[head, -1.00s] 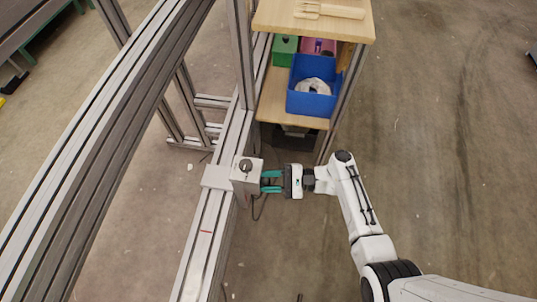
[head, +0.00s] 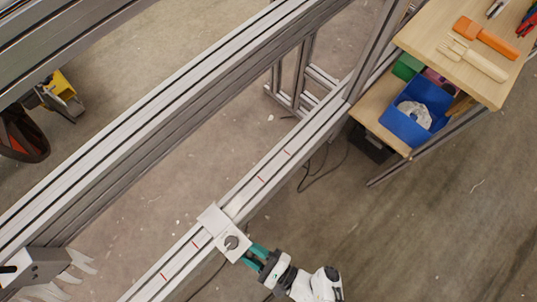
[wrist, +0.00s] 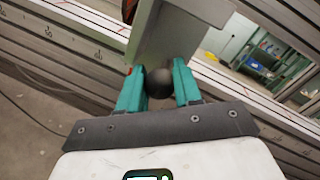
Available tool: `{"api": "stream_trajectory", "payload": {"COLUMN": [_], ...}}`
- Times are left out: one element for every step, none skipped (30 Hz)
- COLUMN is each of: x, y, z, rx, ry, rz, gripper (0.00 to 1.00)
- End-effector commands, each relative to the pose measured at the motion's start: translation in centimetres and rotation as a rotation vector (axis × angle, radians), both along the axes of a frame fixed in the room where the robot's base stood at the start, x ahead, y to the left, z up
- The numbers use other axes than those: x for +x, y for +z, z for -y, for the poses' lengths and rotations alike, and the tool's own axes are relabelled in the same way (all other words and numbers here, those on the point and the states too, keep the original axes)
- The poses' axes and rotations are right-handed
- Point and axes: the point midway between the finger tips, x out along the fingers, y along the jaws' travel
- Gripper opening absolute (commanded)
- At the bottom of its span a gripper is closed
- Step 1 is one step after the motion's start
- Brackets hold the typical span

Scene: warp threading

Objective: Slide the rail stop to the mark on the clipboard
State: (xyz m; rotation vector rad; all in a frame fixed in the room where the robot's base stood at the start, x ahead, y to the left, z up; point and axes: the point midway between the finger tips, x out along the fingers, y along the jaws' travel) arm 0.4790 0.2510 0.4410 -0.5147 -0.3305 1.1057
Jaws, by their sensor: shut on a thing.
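I see no clipboard.
A wooden shelf unit (head: 455,60) at the upper right holds hand tools, with a blue bin (head: 432,95) below. A larger beam (head: 130,150) runs parallel on the left. A grey bracket (head: 38,265) stands at the lower left.

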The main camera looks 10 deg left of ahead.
Motion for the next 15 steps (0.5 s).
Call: {"api": "stream_trajectory", "payload": {"x": [-1.2,-1.7,-2.3,-2.8,-3.2,-3.6,-3.9,-4.2,-4.6,-4.8,-5.0,-5.1,-5.2,-5.3,-5.4], "y": [-0.1,-0.1,-0.1,-0.1,-0.1,-0.1,-0.1,-0.1,-0.1,-0.1,-0.1,-0.1,-0.1,-0.1,-0.1], "z": [-0.8,-1.1,-1.6,-1.9,-2.3,-2.6,-2.8,-3.0,-3.3,-3.4,-3.6,-3.7,-3.8,-3.8,-3.9], "rx": [0.002,0.002,0.000,0.000,0.000,0.000,0.000,0.000,0.000,-0.001,-0.001,-0.001,-0.001,-0.002,-0.002], "ry": [0.000,0.000,-0.001,-0.001,-0.001,-0.001,-0.001,-0.001,-0.001,0.000,0.000,0.000,0.000,0.000,0.000], "rz": [-0.004,-0.005,-0.003,-0.003,-0.003,-0.002,-0.001,-0.001,-0.001,-0.001,-0.001,-0.001,-0.001,0.000,0.000], "gripper": [0.00,0.00,0.00,0.00,0.00,0.00,0.00,0.00,0.00,0.00,0.00,0.00,0.00,0.00,0.00]}}
